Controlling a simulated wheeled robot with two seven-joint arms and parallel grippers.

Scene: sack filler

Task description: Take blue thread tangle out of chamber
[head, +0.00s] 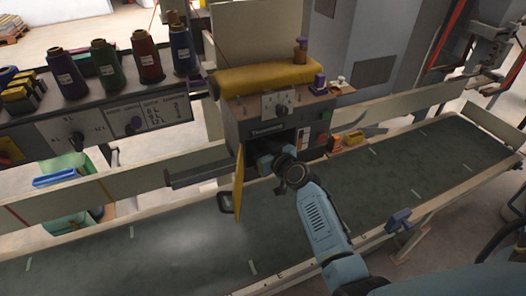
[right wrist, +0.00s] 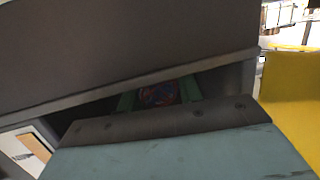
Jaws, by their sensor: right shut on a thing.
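The grey machine box (head: 250,130) stands behind the belt, and its chamber (head: 285,137) is a dark opening in the front. The yellow door (head: 239,187) hangs open on the left; it also shows at the right of the right wrist view (right wrist: 290,90). My right gripper (right wrist: 158,98) reaches into the chamber, its fingertips hidden in the head view. In the right wrist view its green fingers are shut on a blue tangle (right wrist: 160,94) with some red in it, partly hidden by the gripper body. My left gripper is not in view.
A dark green belt (head: 380,180) with raised rails runs below the machine. Thread cones stand on a rack (head: 160,112) at the left. A yellow roll (head: 270,76) lies on top of the machine. Orange and yellow items (head: 345,139) sit just right of the chamber.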

